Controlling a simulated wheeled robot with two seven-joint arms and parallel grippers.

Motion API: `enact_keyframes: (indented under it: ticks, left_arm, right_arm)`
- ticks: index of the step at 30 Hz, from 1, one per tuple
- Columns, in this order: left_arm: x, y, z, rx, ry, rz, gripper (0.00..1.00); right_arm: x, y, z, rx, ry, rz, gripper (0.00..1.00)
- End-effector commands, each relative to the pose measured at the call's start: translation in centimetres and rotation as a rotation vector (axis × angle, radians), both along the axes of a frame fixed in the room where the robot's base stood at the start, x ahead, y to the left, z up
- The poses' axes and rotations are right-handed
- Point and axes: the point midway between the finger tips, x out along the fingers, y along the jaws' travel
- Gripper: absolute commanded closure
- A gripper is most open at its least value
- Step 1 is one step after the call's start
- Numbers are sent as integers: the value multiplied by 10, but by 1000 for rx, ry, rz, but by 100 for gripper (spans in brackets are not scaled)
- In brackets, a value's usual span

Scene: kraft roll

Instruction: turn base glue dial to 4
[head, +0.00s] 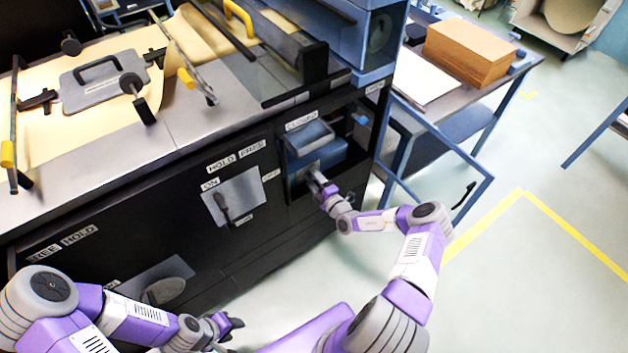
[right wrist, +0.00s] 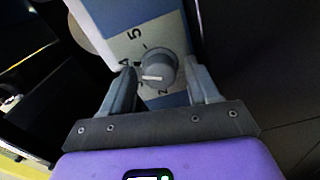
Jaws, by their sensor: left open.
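The glue dial (right wrist: 158,70) is a grey round knob on a white and blue panel in the right wrist view. A 5 shows above it and a 2 below; a mark at its left is partly covered by a finger. Its white pointer line lies roughly sideways; I cannot tell which number it meets. My right gripper (head: 316,180) reaches into the open bay with the blue glue unit (head: 320,158). Its fingers are open on either side of the dial, with gaps showing. My left gripper (head: 227,325) is open and empty, low in front of the machine.
A blue-framed door (head: 440,160) stands swung open to the right of the bay. A lever plate (head: 235,200) is on the black front panel left of it. A side table (head: 405,110) holds a brown stack (head: 468,52).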

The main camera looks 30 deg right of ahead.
Motion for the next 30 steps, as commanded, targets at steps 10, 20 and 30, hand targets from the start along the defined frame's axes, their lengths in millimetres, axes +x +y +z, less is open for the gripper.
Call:
enact_keyframes:
  ticks: [10, 20, 30]
  left_arm:
    - [0, 0, 1, 0, 0, 0, 57]
    - [0, 0, 2, 0, 0, 0, 57]
    - [0, 0, -1, 0, 0, 0, 57]
  right_arm:
    - [0, -1, 0, -131, -8, -2, 37]
    - [0, -1, -1, -531, -40, -1, 37]
    - [0, -1, -1, -952, -75, -1, 37]
